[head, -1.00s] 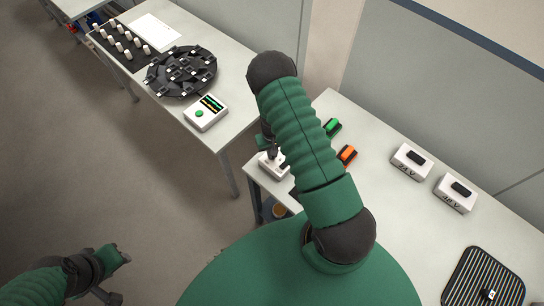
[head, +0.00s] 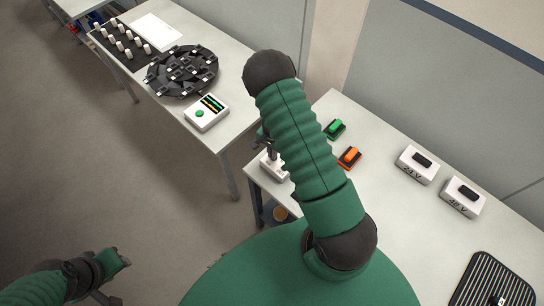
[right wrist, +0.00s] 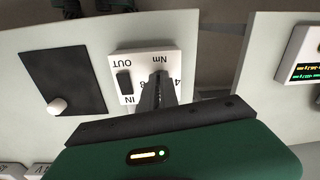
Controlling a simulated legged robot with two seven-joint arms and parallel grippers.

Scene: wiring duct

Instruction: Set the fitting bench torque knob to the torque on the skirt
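The white fitting bench box (right wrist: 123,64) shows upside down in the right wrist view, with the letters OUT, IN and Nm, the digits 4 and 8, and a black rocker (right wrist: 125,82). It also shows in the head view (head: 272,169), at the near left corner of the right table. My right gripper (right wrist: 158,80) reaches over the Nm side of the box, its dark fingers close together. The fingers hide the torque knob, so its setting and any grip on it cannot be made out. My left gripper (head: 118,262) is low at left, over the floor, away from the tables.
A green part (head: 335,129) and an orange part (head: 349,157) lie on the right table, with white boxes (head: 416,165) (head: 462,197) and a striped black pad (head: 497,285). The left table holds a black round fixture (head: 181,71) and a white device with a screen (head: 206,112).

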